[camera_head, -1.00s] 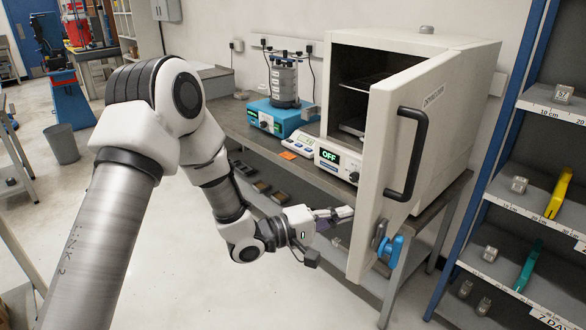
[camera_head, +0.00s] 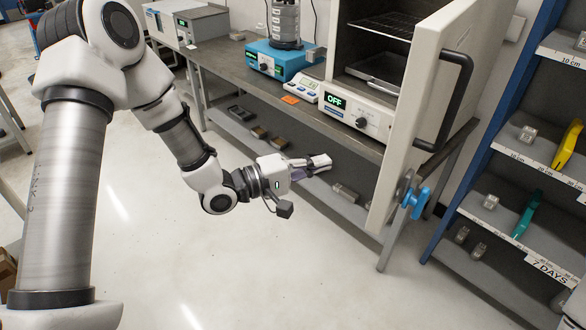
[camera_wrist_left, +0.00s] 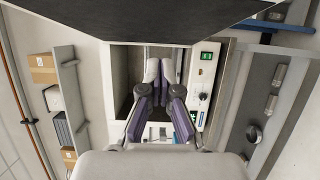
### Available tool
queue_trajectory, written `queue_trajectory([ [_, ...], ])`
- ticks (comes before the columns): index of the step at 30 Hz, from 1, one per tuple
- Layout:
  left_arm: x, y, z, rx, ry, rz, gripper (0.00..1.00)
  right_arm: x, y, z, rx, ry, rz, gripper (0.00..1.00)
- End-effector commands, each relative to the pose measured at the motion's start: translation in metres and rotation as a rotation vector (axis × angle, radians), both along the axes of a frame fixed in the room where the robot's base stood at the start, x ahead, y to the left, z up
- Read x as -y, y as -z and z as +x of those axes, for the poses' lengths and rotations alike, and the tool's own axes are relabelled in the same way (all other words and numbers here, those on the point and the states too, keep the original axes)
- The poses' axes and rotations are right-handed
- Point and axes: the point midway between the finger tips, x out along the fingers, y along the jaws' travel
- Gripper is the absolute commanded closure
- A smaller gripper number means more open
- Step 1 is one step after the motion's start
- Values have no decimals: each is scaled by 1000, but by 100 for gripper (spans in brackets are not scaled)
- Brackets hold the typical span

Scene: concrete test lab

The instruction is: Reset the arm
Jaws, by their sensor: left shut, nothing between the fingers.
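My left arm comes in from the left in the head view. Its gripper (camera_head: 318,163) is shut and empty, in front of the bench and left of the open oven door. In the left wrist view the two fingers (camera_wrist_left: 163,75) lie close together with nothing between them. A gap shows between gripper and door in the head view. My right gripper is not in view.
The oven's front panel (camera_head: 357,122) reads OFF. A blue device (camera_head: 277,62) and a white scale (camera_head: 305,87) stand on the bench (camera_head: 222,72). Blocks lie on its lower shelf (camera_head: 318,190). A blue-framed rack (camera_head: 510,165) stands at right. The floor in front is clear.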

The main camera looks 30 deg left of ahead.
Motion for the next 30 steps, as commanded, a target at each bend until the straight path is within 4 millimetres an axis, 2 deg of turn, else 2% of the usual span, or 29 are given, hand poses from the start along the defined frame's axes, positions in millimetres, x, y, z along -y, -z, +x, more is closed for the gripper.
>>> queue_trajectory([
  [3,-11,0,-25,0,-3,-6,100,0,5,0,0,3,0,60],
  [7,-18,0,-41,-1,-2,-2,100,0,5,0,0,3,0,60],
  [14,-20,0,-48,1,2,3,100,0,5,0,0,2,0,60],
  [17,-19,8,-50,-18,4,4,100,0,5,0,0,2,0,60],
  [20,-9,40,-57,-88,34,33,100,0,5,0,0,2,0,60],
  [22,6,77,-70,-171,75,74,100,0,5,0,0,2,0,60],
  [26,26,162,-103,-398,99,186,100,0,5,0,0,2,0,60],
  [27,29,188,-115,-458,102,246,100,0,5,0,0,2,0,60],
  [30,31,249,-153,-584,120,437,100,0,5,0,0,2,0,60],
])
